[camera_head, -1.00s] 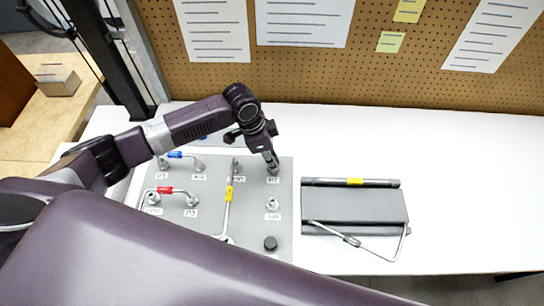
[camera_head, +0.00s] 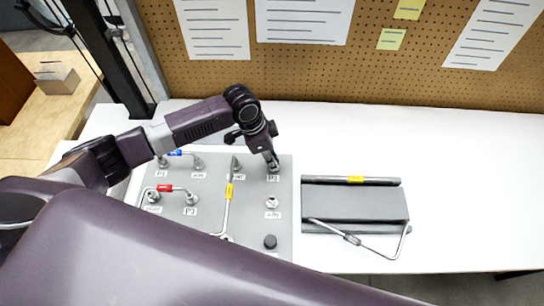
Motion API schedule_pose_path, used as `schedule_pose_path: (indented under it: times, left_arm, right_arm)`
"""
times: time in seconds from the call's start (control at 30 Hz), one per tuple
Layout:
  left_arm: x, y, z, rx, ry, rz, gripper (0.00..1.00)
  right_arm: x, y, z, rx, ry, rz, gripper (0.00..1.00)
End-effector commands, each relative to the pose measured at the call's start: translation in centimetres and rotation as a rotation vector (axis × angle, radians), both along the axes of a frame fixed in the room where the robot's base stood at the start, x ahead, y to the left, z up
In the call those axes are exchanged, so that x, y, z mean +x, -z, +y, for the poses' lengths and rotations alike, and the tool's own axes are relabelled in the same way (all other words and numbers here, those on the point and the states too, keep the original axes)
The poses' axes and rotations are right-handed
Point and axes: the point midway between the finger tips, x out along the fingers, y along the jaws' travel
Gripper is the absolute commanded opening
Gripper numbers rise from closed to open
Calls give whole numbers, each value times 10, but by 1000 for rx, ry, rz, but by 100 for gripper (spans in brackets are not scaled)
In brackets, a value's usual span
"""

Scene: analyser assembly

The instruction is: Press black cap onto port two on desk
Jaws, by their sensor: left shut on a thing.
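My left gripper (camera_head: 272,163) is at the upper right of the grey panel (camera_head: 283,225), pointing down over a labelled port position. It is shut on a small dark piece that looks like a black cap, mostly hidden by the fingers. Whether that piece touches or is seated on the port, I cannot tell. The label (camera_head: 273,178) just in front is too small to read surely. Another black cap (camera_head: 270,241) stands on the panel near its front right. An uncovered metal port (camera_head: 271,202) lies between them. My right gripper is not in view.
Bent metal tubes with blue (camera_head: 175,153), red (camera_head: 165,188) and yellow (camera_head: 229,191) bands sit on the panel's left and middle. A grey holder (camera_head: 352,204) with metal tubes lies to the right. The white desk (camera_head: 470,190) is clear further right.

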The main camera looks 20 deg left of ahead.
Motion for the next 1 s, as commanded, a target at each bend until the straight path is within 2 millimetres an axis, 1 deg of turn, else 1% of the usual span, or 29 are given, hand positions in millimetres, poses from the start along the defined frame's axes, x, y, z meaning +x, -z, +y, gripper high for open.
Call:
schedule_pose_path:
  times: [0.33, 0.37, 0.53, 0.73, 0.83, 0.93, 1.0]
  left_arm:
    - [-1, 10, 0, 0, -2, 2, 16]
    - [0, 9, 0, 1, -2, 1, 28]
    - [-1, 9, 0, 1, -1, 1, 46]
    - [0, 9, 0, 1, -1, 1, 46]
    - [0, 7, 0, 0, -1, 0, 46]
    - [0, -1, 3, 0, -2, -2, 46]
    - [-1, -11, 5, 1, -1, -3, 46]
  right_arm:
    - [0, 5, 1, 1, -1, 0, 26]
    - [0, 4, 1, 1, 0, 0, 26]
    - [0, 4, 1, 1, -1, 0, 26]
    - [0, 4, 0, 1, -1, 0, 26]
    - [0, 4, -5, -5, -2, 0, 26]
    - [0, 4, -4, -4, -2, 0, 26]
    - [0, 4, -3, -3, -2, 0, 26]
